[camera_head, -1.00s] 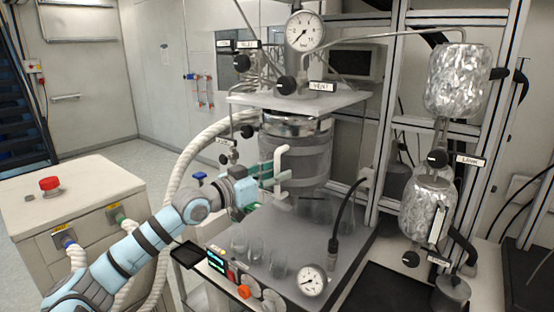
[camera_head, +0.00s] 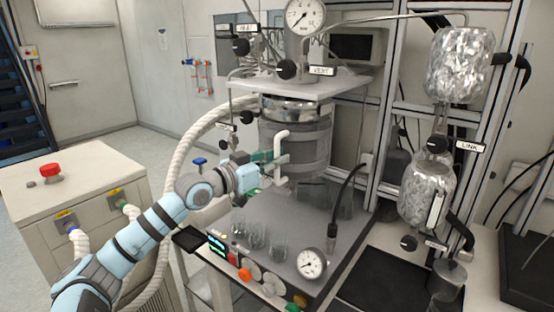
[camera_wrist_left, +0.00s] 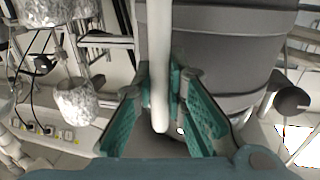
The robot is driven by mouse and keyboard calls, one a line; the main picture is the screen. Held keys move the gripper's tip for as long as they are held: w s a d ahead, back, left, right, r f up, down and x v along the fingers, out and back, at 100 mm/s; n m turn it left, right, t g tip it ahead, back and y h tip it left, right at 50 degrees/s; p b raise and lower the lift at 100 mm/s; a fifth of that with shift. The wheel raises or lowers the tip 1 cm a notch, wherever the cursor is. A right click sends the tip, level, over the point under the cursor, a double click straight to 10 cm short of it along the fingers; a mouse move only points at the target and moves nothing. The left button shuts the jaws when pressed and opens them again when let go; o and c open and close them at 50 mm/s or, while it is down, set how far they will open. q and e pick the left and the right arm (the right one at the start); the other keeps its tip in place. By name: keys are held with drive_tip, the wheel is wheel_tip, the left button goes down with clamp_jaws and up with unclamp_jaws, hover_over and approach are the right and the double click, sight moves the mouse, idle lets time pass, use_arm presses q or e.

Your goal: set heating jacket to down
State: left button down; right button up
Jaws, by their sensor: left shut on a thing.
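The heating jacket (camera_head: 308,148) is a grey banded cylinder around the reactor vessel, under the white top plate. A white handle (camera_head: 281,150) stands out from its front. My left gripper (camera_head: 274,163) is at this handle, its teal fingers shut on it. In the left wrist view the handle (camera_wrist_left: 159,70) runs down between the two teal fingers (camera_wrist_left: 160,95), with the grey jacket (camera_wrist_left: 222,60) close behind. My right gripper is not in view.
Several glass beakers (camera_head: 255,236) stand on the grey base plate below the jacket. A gauge (camera_head: 311,263) and a control panel with knobs (camera_head: 245,274) are at the front edge. Foil-wrapped vessels (camera_head: 458,65) hang at right. A cabinet with a red button (camera_head: 49,171) stands at left.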

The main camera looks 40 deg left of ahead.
sight(277, 179)
use_arm(q)
wheel_tip(277, 179, down, 15)
drive_tip(key=b, duration=1.1)
drive_tip(key=shift+f, duration=0.15)
drive_tip(key=c, duration=1.6)
unclamp_jaws()
wheel_tip(277, 179, up, 10)
drive_tip(key=shift+r, duration=0.15)
